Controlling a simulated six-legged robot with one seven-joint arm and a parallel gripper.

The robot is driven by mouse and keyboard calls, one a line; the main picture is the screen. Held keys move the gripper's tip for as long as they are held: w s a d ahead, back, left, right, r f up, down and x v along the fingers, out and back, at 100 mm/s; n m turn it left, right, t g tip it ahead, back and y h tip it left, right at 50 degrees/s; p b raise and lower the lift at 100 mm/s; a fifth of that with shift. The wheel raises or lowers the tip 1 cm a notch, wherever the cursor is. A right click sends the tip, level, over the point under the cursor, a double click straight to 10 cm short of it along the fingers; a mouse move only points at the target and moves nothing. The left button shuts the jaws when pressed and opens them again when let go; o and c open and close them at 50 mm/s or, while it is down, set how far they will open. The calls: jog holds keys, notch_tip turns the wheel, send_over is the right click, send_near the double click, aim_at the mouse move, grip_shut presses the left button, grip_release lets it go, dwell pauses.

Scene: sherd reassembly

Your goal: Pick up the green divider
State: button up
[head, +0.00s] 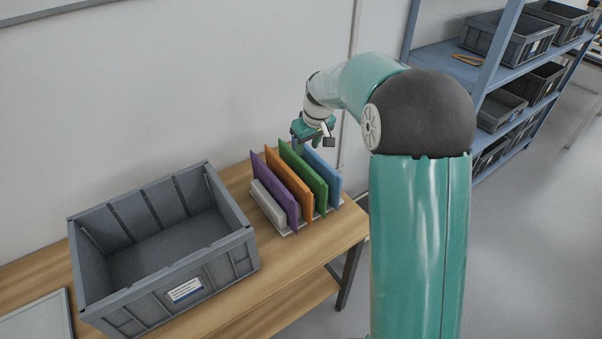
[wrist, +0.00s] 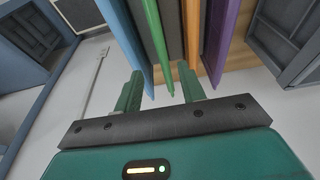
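The green divider (head: 303,175) stands upright in a light rack (head: 288,227), between the orange divider (head: 287,187) and the blue divider (head: 323,178). My gripper (head: 300,145) is at the upper back end of the green and blue dividers. In the wrist view my gripper (wrist: 160,82) is open and empty, with two green fingers apart. The edge of the green divider (wrist: 159,45) appears between the fingers. The blue divider's near corner (wrist: 148,85) also shows just inside the left finger. I cannot tell whether either finger touches a divider.
A purple divider (head: 275,192) and a pale block (head: 267,204) stand at the rack's left. A large empty grey bin (head: 215,262) sits left on the wooden table (head: 312,255). A wall is close behind. Blue shelving (head: 437,57) with grey bins stands at right.

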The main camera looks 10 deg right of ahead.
aim_at(300, 167)
jog(key=x, duration=1.1)
jog(key=shift+a+f, duration=0.2)
jog(key=shift+f, duration=0.15)
grip_shut()
